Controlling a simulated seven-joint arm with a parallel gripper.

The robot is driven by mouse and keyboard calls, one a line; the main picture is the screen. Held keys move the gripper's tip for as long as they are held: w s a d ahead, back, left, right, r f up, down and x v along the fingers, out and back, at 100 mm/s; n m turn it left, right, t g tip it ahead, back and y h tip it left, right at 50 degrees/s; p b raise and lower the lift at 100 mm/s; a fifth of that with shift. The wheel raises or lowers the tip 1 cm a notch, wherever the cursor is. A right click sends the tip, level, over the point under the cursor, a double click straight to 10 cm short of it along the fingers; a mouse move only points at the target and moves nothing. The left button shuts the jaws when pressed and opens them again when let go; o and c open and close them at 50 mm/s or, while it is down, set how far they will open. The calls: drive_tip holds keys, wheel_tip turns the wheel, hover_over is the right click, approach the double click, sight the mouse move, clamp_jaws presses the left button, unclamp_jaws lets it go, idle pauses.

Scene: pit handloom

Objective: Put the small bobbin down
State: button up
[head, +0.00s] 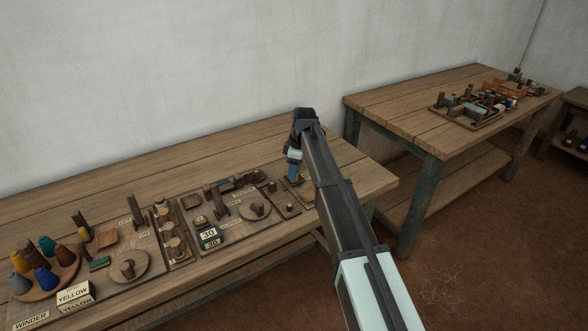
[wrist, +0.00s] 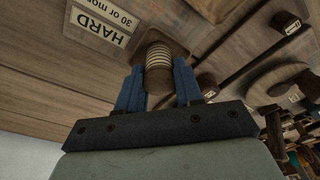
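The small bobbin (wrist: 158,58), wound with pale thread, is between the two blue fingers of my gripper (wrist: 158,72) in the wrist view. The fingers press against it from both sides. In the head view my gripper (head: 293,172) is over the right end of the near bench, at a small tray (head: 304,194); the bobbin is hidden there.
The near bench (head: 360,178) has bare wood right of the gripper. A second bench (head: 390,108) stands behind right.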

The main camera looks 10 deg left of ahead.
drive_tip(key=o, duration=0.4)
wheel_tip(320, 180, up, 12)
drive_tip(key=d, duration=0.1)
drive_tip(key=shift+d, duration=0.4)
idle(0.4)
